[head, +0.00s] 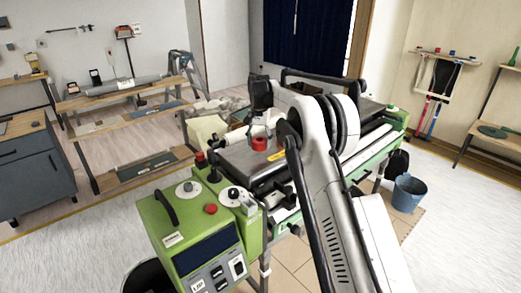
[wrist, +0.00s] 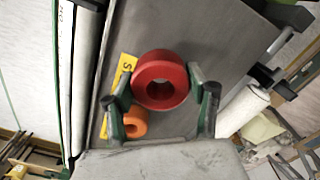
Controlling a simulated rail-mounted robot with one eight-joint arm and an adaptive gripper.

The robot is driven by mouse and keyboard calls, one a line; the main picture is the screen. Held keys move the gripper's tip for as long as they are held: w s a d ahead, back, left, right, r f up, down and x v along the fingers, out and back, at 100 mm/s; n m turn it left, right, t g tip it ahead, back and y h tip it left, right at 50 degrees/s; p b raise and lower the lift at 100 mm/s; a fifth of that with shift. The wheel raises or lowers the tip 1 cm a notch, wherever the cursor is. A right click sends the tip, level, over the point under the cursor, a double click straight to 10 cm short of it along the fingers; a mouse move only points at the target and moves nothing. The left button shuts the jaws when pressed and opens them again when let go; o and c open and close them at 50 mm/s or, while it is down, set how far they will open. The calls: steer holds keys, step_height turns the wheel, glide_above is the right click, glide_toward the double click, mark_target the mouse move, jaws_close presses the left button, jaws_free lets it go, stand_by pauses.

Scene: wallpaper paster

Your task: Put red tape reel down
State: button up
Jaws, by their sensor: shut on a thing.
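The red tape reel (wrist: 160,63) is a thick ring with a hole in its middle. My gripper (wrist: 161,97) has one finger on each side of the reel and is shut on it. The reel is also seen in the head view (head: 259,144), over the grey top plate (head: 233,157) of the green machine. I cannot tell whether the reel touches the plate. An orange reel (wrist: 135,122) lies close beside the red one in the wrist view, partly behind my left finger.
A yellow label (wrist: 126,66) is on the plate beside the reels. The green control box (head: 195,228) stands at the machine's near end. A white roll (wrist: 240,108) lies along the plate's right side in the wrist view. A blue bucket (head: 408,194) stands on the floor at right.

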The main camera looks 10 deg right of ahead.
mark_target(260, 157)
steer(key=shift+w+d+f, duration=0.1)
steer(key=shift+d+f, duration=0.05)
steer(key=shift+f, duration=1.95)
steer(key=shift+f, duration=0.2)
steer(key=o, duration=1.3)
steer(key=shift+r, duration=0.1)
